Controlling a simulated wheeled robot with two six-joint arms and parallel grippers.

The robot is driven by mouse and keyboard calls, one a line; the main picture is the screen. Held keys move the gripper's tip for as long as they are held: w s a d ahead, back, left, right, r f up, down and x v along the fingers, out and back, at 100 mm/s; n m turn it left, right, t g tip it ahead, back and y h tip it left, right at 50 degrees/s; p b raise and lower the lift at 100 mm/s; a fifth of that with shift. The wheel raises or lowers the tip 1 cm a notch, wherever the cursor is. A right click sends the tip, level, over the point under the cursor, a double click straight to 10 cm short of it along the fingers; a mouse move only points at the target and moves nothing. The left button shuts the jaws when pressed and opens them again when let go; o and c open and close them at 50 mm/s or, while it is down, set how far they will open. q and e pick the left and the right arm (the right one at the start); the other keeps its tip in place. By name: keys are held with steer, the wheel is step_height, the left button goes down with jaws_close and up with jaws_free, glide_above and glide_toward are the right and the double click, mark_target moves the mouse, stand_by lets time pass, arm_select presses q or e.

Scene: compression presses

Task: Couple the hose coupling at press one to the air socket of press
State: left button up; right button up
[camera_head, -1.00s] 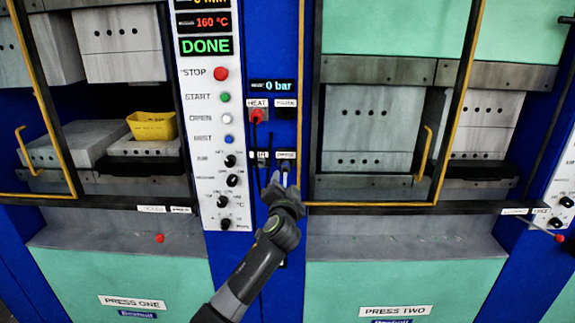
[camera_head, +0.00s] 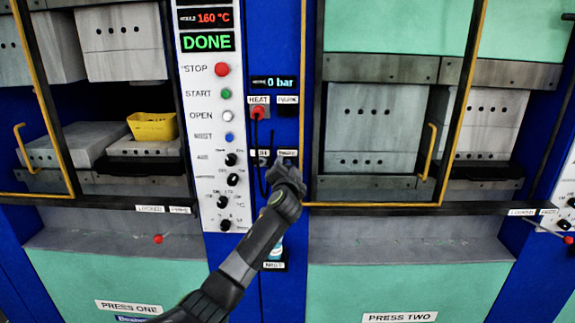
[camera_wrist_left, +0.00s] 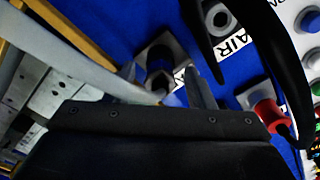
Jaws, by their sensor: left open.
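My left gripper (camera_head: 287,166) is at the blue column between the presses, in front of the lower row of sockets, and hides part of that row. In the left wrist view its fingers (camera_wrist_left: 162,77) are apart, with a grey block with a dark round hole (camera_wrist_left: 158,60) behind the gap. A white AIR label (camera_wrist_left: 237,42) is beside it, near a grey ring (camera_wrist_left: 221,19). A black hose (camera_head: 262,178) hangs left of the gripper in the head view. I cannot tell which part is the hose coupling. My right gripper is not in view.
A red plug (camera_head: 257,113) sits under the HEAT label, beside the PARK socket (camera_head: 288,110). Press one's control panel (camera_head: 213,150) is at the left. A yellow bin (camera_head: 152,126) stands inside press one. Yellow-framed guards (camera_head: 374,204) flank the column.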

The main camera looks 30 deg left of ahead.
arm_select(q)
steer(key=c, duration=1)
steer(key=shift+s+d, duration=0.1)
steer(key=shift+s, duration=0.05)
steer(key=shift+s+d+p, duration=0.3)
steer(key=shift+s+p, duration=0.1)
steer(key=shift+s, duration=0.1)
steer(key=shift+s+d, duration=0.1)
steer(key=shift+s, duration=0.1)
steer(key=shift+p+v, duration=0.45)
steer(key=shift+v, duration=0.35)
steer(key=shift+p+v, duration=0.8)
steer(key=shift+v, duration=1.15)
steer(key=shift+d+r, duration=0.1)
